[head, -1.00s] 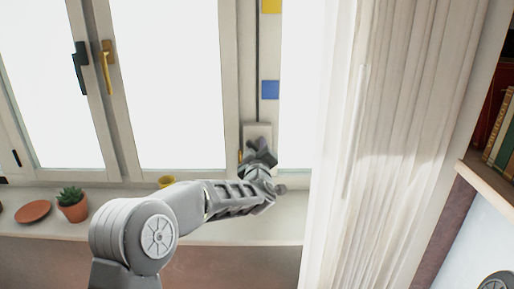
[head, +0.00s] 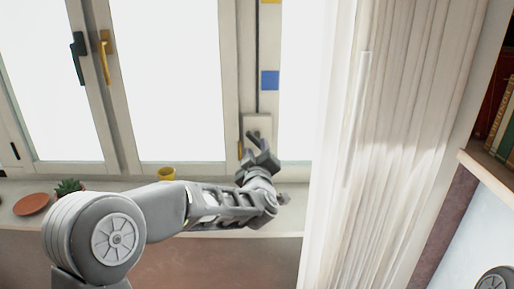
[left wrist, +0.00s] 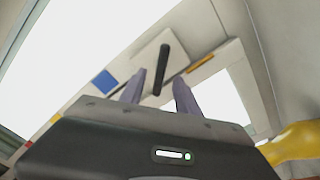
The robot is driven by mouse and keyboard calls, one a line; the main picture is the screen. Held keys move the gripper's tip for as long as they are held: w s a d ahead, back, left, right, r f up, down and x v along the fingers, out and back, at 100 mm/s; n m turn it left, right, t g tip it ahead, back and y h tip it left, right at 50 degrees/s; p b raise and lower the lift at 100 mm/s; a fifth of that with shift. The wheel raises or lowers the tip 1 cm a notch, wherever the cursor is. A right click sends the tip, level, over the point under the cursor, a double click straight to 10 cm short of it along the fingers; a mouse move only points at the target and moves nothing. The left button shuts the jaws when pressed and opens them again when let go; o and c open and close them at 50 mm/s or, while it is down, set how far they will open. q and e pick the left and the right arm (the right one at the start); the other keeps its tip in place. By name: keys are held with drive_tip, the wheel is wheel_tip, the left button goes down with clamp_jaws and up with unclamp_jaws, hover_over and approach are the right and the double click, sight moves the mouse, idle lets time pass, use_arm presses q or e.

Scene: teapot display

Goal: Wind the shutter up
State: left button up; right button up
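The winder is a pale box (head: 257,122) on the window frame, with a dark cord (head: 257,60) running up from it. In the left wrist view it is a pale plate (left wrist: 147,55) with a dark bar (left wrist: 161,68) standing out from it. My left gripper (head: 258,146) is just below and in front of the box. Its fingers (left wrist: 158,88) are open, either side of the bar's near end; I cannot tell whether they touch it. The shutter itself is not clearly visible. My right gripper is out of view.
A blue square (head: 270,80) sits beside the cord. A yellow cup (head: 167,174), a plant (head: 70,187) and a terracotta dish (head: 31,204) stand on the sill (head: 120,190). A white curtain (head: 400,150) hangs right of the winder, with a bookshelf (head: 492,172) beyond it.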

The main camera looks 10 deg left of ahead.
sight(258, 144)
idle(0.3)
use_arm(q)
drive_tip(key=shift+d+f+n, duration=0.25)
drive_tip(key=shift+n, duration=0.05)
drive_tip(key=p+x, duration=0.1)
drive_tip(key=x, duration=0.7)
drive_tip(key=shift+s+p, duration=0.1)
drive_tip(key=shift+p, duration=0.25)
drive_tip(key=shift+c, duration=0.3)
clamp_jaws()
